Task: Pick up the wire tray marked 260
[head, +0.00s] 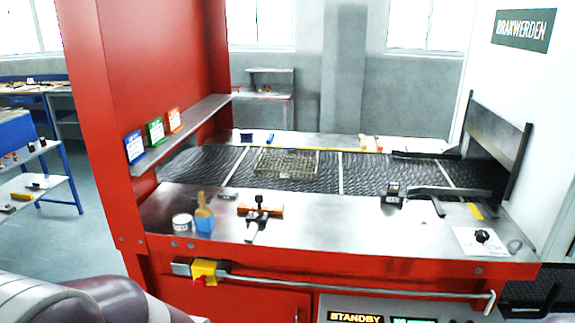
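A wire tray (287,163) lies on the dark mesh belt (210,166), left of the belt's middle. It looks like a shallow, brownish metal mesh basket. A small pale tag seems to sit on its near side, but it is too small to read, so I cannot tell whether it says 260. No other wire tray shows on the belt. Part of my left arm shows at the bottom left, well in front of the machine. Neither of my grippers is in view.
A steel ledge (330,229) in front of the belt holds a white tin, a brush in a blue cup (204,215), an orange clamp-like tool (260,208) and black fixtures (415,196). A rail (360,287) runs below. A shelf with coloured cards (155,132) overhangs the left.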

